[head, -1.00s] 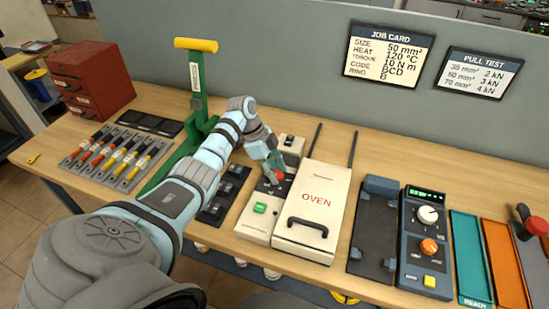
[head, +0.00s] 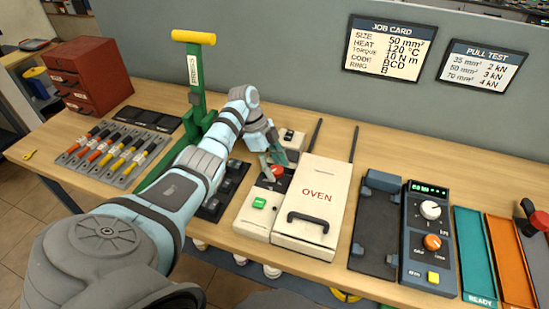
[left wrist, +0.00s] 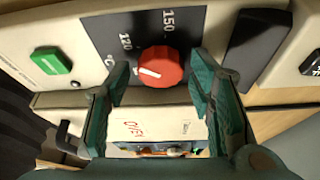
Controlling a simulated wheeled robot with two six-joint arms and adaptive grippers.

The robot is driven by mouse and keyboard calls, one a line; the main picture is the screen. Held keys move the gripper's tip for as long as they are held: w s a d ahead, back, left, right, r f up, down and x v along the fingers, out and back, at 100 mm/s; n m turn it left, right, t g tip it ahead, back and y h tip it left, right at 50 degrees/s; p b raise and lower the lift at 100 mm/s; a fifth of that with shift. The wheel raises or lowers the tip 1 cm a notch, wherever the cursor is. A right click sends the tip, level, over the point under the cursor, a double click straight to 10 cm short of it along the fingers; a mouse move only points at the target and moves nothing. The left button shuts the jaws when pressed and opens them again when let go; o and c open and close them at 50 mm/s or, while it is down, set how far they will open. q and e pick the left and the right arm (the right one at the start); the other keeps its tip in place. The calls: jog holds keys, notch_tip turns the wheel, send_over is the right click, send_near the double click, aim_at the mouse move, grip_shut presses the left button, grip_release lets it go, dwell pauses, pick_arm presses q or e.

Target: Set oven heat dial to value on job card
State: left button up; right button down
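The oven heat dial is a red knob with a white pointer line; it shows in the left wrist view (left wrist: 161,67) and the head view (head: 277,171). Its black scale (left wrist: 110,25) carries 120 at upper left and 150 at upper right. The pointer faces roughly left; I cannot tell its exact value. The job card (head: 388,47) reads HEAT 120 °C. My left gripper (left wrist: 162,75) is open, its fingers spread either side of the dial and apart from it; it shows over the oven control box in the head view (head: 271,160). My right gripper is out of view.
A green button (left wrist: 52,61) sits on the box beside the dial. The white oven lid (head: 325,185) with its black handle lies to the right. A green lever press (head: 196,85) stands behind my left arm. A crimp test unit (head: 414,260) is further right.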

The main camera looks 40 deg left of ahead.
pick_arm(q)
jog(key=shift+a+r, duration=0.15)
jog(key=shift+r, duration=0.1)
jog(key=v, duration=0.7)
dwell(0.3)
